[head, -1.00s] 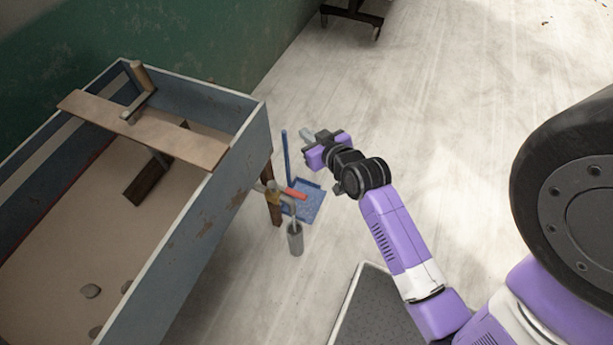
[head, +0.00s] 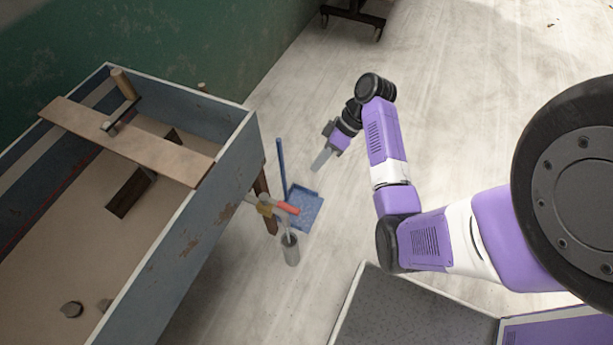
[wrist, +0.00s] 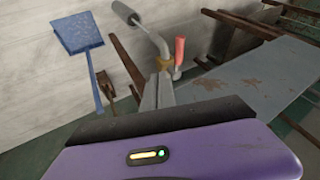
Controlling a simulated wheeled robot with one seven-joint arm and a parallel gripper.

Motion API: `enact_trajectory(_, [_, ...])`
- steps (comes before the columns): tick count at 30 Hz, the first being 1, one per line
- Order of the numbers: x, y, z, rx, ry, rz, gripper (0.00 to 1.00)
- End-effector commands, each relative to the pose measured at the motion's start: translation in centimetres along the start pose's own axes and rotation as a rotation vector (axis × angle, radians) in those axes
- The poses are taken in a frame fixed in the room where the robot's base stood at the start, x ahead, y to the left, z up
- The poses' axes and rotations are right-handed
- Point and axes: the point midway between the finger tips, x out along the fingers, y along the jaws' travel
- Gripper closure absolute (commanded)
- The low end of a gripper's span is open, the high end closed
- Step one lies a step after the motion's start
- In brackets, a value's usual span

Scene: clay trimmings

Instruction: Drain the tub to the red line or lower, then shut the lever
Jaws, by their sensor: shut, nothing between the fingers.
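The blue-grey tub (head: 180,255) stands at left with tan, murky contents (head: 60,240). A thin red line (head: 38,236) shows partly on its inner far wall. A brass valve (head: 266,206) sits on the tub's outlet pipe, with a red lever (head: 287,208) and a bent spout above a grey cylinder (head: 291,250). My gripper (head: 320,161) is shut and empty, apart from the lever, above the floor right of the valve. In the wrist view my fingers (wrist: 157,92) point toward the valve (wrist: 163,64), and the red lever (wrist: 179,52) is just beyond them. I cannot tell how far the valve is open.
A blue dustpan (head: 304,208) with an upright handle is on the floor behind the lever. A plank (head: 130,142) lies across the tub. A wheeled stand (head: 355,18) is at the back. The floor right of my gripper is clear.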

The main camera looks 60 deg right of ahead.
Motion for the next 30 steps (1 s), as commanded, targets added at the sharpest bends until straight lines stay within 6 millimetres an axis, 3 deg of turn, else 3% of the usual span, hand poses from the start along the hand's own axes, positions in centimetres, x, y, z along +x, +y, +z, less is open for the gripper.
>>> enact_trajectory(15, [9.5,0.0,0.1,0.003,-0.002,0.0,1.0])
enact_trajectory(21, [10.9,-2.4,0.3,0.004,-0.002,0.0,1.0])
enact_trajectory(30, [11.6,-3.2,0.3,0.003,0.0,0.003,1.0])
